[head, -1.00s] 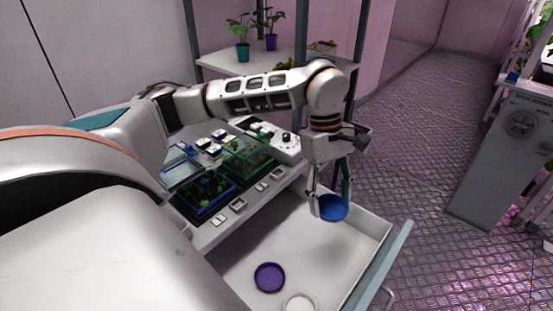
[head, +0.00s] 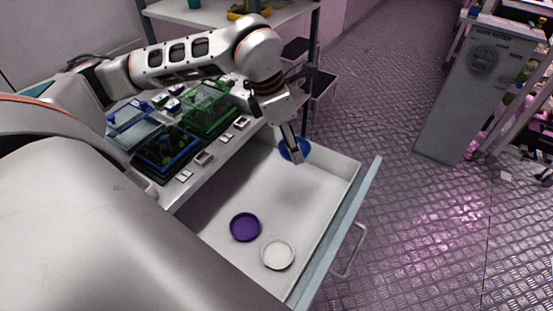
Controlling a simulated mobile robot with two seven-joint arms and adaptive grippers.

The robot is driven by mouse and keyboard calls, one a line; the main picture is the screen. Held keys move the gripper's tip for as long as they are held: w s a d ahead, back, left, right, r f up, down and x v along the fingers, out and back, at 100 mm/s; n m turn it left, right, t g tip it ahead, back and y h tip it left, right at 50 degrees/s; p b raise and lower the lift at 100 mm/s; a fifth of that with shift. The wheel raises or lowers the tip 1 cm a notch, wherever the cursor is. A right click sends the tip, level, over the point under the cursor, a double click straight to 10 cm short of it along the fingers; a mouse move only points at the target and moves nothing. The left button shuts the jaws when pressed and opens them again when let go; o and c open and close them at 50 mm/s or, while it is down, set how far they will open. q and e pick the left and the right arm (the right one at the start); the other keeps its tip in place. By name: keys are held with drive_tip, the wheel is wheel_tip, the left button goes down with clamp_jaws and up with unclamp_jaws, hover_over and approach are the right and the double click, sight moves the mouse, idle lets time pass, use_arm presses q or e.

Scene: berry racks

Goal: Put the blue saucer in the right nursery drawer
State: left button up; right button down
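The blue saucer (head: 304,148) is at the far right end of the open drawer (head: 305,200), over or inside its back corner. My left gripper (head: 293,154) reaches down to it from above, shut on its rim. One finger crosses in front of the saucer; the other is mostly hidden. Whether the saucer touches the drawer floor is unclear. A purple saucer (head: 245,227) and a white saucer (head: 278,254) lie in the nearer part of the drawer. My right gripper is not in view.
The counter above the drawer holds a blue-framed tray (head: 166,150), a green clear box (head: 209,108) and small square pieces. A shelf rack (head: 235,14) stands behind. The drawer's middle is bare. A grey panel (head: 481,85) stands at right beyond open floor.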

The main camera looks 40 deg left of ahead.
use_arm(q)
drive_tip(key=b, duration=0.1)
hover_over(292, 190)
drive_tip(key=f, duration=0.8)
drive_tip(key=s+f, duration=0.1)
drive_tip(key=f, duration=0.3)
drive_tip(key=shift+a, duration=0.3)
wheel_tip(292, 190, down, 4)
drive_tip(key=shift+f+b, duration=0.15)
drive_tip(key=shift+b, duration=0.2)
drive_tip(key=o, duration=0.5)
drive_tip(key=shift+f, duration=0.15)
drive_tip(key=o, duration=0.4)
